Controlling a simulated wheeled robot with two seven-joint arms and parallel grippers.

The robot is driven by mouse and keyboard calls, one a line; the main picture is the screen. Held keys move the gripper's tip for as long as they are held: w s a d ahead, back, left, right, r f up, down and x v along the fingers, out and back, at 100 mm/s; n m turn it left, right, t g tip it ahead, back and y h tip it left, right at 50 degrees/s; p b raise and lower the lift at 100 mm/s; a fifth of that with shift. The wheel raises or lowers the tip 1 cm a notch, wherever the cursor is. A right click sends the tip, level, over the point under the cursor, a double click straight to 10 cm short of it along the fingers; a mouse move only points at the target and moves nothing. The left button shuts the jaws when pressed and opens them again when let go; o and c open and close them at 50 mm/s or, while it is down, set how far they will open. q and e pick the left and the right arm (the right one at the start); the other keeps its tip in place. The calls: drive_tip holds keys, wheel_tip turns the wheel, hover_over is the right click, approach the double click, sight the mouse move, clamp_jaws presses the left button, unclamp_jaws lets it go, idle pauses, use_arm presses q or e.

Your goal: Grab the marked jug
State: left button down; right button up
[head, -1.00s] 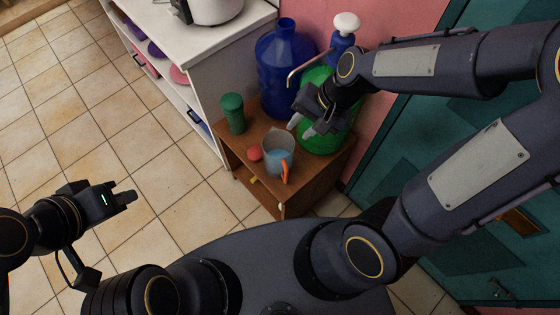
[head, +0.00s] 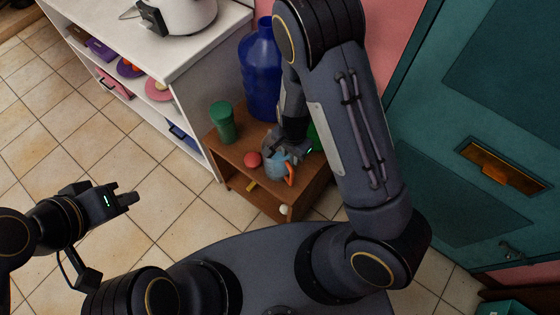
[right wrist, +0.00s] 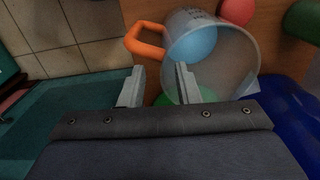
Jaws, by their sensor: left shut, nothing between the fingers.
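The jug (head: 274,169) is clear with an orange handle and stands on the small brown cabinet; my right gripper hides part of it from above. In the right wrist view the jug (right wrist: 238,62) fills the upper middle, with small dark marks near its rim, blue inside, and its orange handle (right wrist: 147,38) to the left. My right gripper (right wrist: 158,85) is open, its fingers apart with nothing between them; one finger overlaps the jug's near edge in the picture. Whether it touches is unclear. My left gripper (head: 128,198) is shut and empty over the floor.
A red ball (head: 252,160), a green canister (head: 222,122) and a large blue bottle (head: 260,75) stand near the jug. A green bottle (head: 315,138) is mostly hidden behind my right arm. A white shelf (head: 200,55) is left, a teal door (head: 450,190) right.

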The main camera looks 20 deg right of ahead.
sight(290, 161)
wheel_tip(290, 161, down, 5)
drive_tip(key=shift+w+f, duration=0.1)
drive_tip(key=shift+c, duration=0.4)
clamp_jaws()
idle(1.1)
